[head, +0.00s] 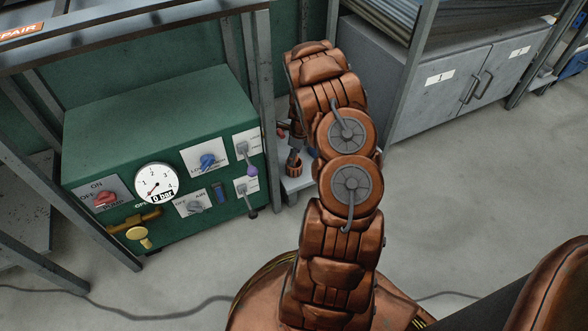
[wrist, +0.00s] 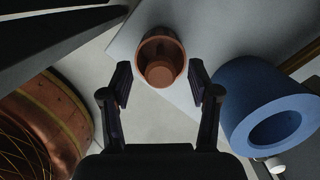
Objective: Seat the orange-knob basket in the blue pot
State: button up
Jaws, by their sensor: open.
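An orange-brown round cup-like thing with a round knob-like middle, which I take for the orange-knob basket (wrist: 162,47), shows at the top centre of the wrist view. It stands on a light grey surface. My gripper (wrist: 161,84) is open, and its two fingers point toward the basket with nothing between the tips. The blue pot (wrist: 238,88), a thick-walled ring with a dark round opening, is to the right of the right finger. In the head view, a small orange-brown cup (head: 293,165) shows just left of my arm, which hides most of that spot.
A green panel box (head: 150,160) with a gauge, switches and a yellow valve stands at left inside a grey metal frame (head: 262,100). Grey cabinets (head: 440,85) stand at the back right. The floor (head: 480,200) at right is clear; a cable (head: 150,314) crosses the front.

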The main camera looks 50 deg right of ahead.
jog(key=shift+f, duration=0.65)
grip_shut()
